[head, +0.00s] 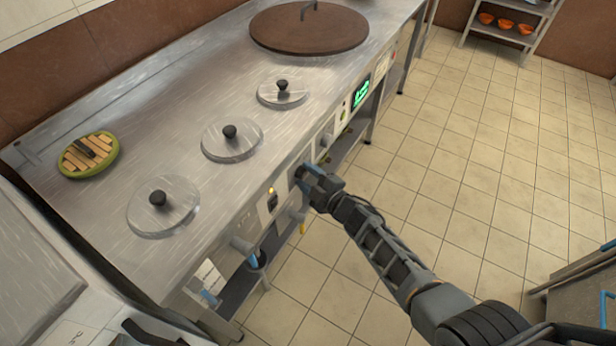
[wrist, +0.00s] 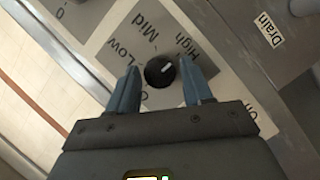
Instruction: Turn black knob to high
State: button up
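The black knob (wrist: 160,71) is on a grey label plate on the stove's front panel. The plate reads Low, Mid and High (wrist: 188,47) around it, with another label partly hidden at lower left. The knob's white mark points to the upper right, roughly towards High. My gripper (wrist: 160,82) has one blue finger on each side of the knob, with a thin gap showing on both sides. In the head view my gripper (head: 312,180) is at the front panel, and it mostly hides the knob.
The steel counter (head: 200,90) holds several round lids and a green-rimmed trivet (head: 88,155). A green display (head: 361,93) sits farther along the panel. Blue-handled items (head: 254,260) hang at the front. A cart (head: 585,290) stands at lower right; the tiled floor between is clear.

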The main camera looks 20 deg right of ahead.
jog(key=shift+o, duration=1.1)
jog(key=p+v, duration=0.3)
jog(key=v, duration=0.4)
jog(key=shift+s, duration=0.4)
